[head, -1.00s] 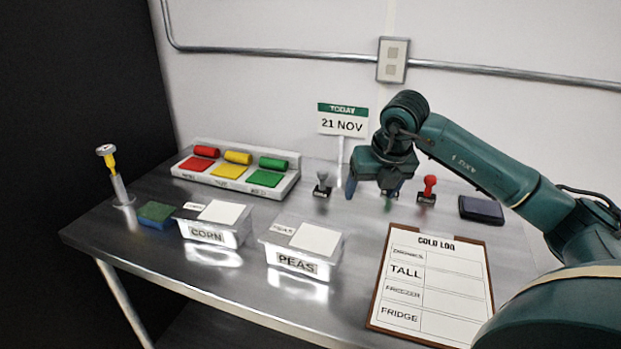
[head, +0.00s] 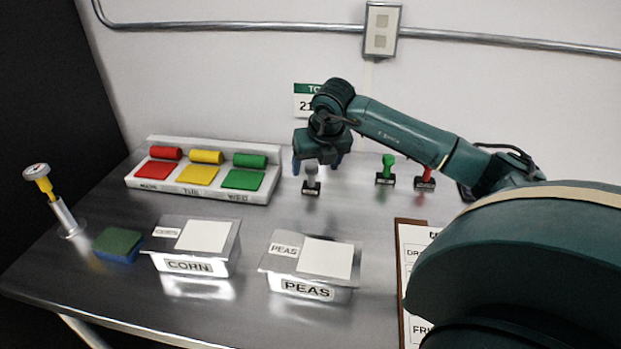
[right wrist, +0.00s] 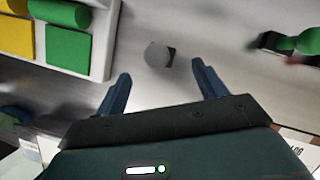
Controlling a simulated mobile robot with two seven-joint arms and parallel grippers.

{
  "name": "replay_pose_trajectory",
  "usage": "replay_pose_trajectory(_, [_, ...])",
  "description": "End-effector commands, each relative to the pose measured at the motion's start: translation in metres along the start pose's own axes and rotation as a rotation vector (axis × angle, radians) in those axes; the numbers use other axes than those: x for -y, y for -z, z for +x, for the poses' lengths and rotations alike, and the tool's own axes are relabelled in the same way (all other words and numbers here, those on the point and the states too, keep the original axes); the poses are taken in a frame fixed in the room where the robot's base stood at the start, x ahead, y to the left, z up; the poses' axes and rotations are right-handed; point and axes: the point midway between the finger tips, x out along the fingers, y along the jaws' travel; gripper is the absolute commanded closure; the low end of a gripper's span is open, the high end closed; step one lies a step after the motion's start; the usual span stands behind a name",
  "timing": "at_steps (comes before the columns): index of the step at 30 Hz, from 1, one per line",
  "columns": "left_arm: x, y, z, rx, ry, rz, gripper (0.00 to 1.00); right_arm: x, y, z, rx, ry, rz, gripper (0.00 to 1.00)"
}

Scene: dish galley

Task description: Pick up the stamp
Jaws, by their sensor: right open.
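A grey-handled stamp (head: 311,180) stands upright on the steel table, just below my right gripper (head: 318,165) in the head view. In the right wrist view the stamp's round grey top (right wrist: 157,54) lies just beyond and between the two blue fingertips of the right gripper (right wrist: 157,76). That gripper is open and holds nothing. A green stamp (head: 386,170) and a red stamp (head: 425,180) stand to the right, the red one partly behind my arm. My left gripper is not in view.
A white rack (head: 150,188) with red, yellow and green rolls and pads stands at the left. Lidded tubs marked CORN (head: 190,266) and PEAS (head: 307,289) sit in front. A clipboard (head: 402,300) is largely hidden by my arm. A sponge (head: 118,244) lies left.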

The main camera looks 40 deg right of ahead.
Motion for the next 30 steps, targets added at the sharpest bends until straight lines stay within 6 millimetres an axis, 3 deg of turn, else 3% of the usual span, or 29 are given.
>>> replay_pose_trajectory(8, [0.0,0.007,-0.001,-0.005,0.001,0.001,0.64,0.001,-0.002,0.022,-0.003,0.0,0.0,0.29])
replay_pose_trajectory(16, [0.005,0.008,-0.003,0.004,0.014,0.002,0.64,0.003,-0.005,0.06,-0.002,0.0,0.0,0.29])
replay_pose_trajectory(25, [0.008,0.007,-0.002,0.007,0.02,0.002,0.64,0.004,-0.005,0.065,0.0,0.001,-0.002,0.29])
replay_pose_trajectory(30, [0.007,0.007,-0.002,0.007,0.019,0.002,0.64,0.004,-0.005,0.065,0.0,0.001,-0.001,0.43])
